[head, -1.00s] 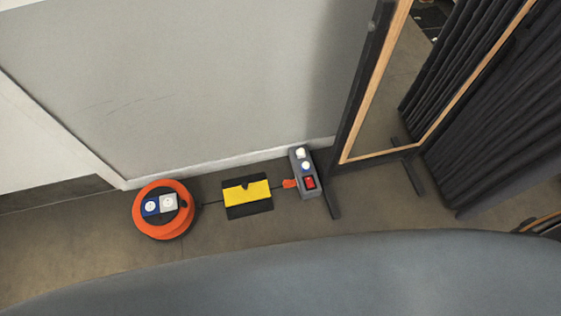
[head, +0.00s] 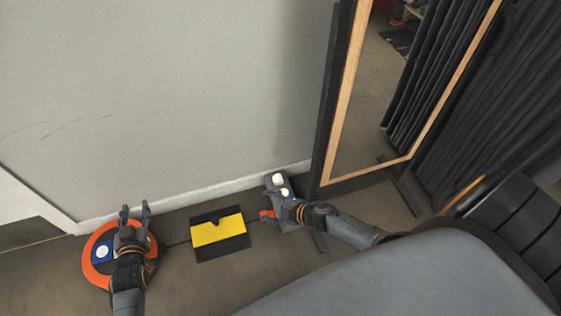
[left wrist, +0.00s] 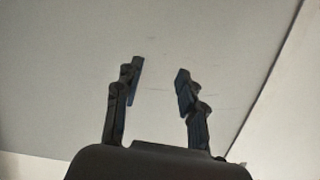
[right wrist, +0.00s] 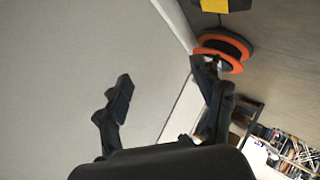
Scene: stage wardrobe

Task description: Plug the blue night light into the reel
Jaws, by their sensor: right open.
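The orange reel (head: 89,258) lies on the floor at the left of the head view, with a blue square (head: 102,253) bearing a white disc on its top. A grey socket block (head: 270,181) stands by the wall. It carries a white piece (head: 279,179) and a round white piece (head: 287,192), which looked blue-rimmed earlier; I cannot tell surely which is the blue night light. My left gripper (head: 135,211) is open and empty above the reel, hiding part of its top. My right gripper (head: 271,207) is open by the block, covering its front part.
A black and yellow cable cover (head: 218,232) lies between reel and block, over a dark cable. An orange plug (head: 267,214) is beside the block. The framed mirror (head: 335,110) stands close to the right, with dark curtains (head: 480,130) beyond. The wall (head: 150,100) is behind.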

